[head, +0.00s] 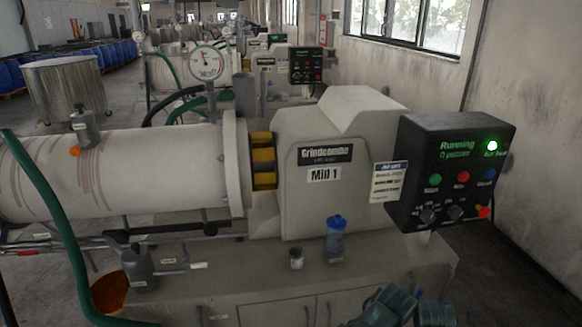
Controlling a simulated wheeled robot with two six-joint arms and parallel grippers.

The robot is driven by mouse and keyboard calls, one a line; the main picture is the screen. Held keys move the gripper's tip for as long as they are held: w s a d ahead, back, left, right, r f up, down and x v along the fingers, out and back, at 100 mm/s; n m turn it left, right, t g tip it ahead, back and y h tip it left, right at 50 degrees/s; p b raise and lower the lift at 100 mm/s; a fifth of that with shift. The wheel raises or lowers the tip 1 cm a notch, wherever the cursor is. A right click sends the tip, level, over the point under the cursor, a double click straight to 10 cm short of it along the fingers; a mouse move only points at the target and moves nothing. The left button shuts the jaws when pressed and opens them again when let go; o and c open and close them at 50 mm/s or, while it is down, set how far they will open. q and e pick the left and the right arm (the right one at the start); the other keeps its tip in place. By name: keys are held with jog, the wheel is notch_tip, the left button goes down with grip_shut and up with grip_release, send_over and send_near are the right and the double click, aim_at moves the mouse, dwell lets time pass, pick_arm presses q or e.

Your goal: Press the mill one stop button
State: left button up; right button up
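The Mill 1 machine (318,205) fills the middle, with a "Mill 1" plate on its pale housing. Its black control box (415,150) is at the right and reads "Running" in green. A green lamp (492,146) on it is lit. Below are a green button (435,179), a red button (463,177) and a blue button (489,174); their labels are too small to read. Dark knobs (428,215) and a red-orange knob (484,212) sit lower. Neither of my grippers is in view.
Teal machinery (385,306) sits at the bottom edge. A green hose (62,225) crosses the left. Another control box (306,65) is farther back. A wall stands at right.

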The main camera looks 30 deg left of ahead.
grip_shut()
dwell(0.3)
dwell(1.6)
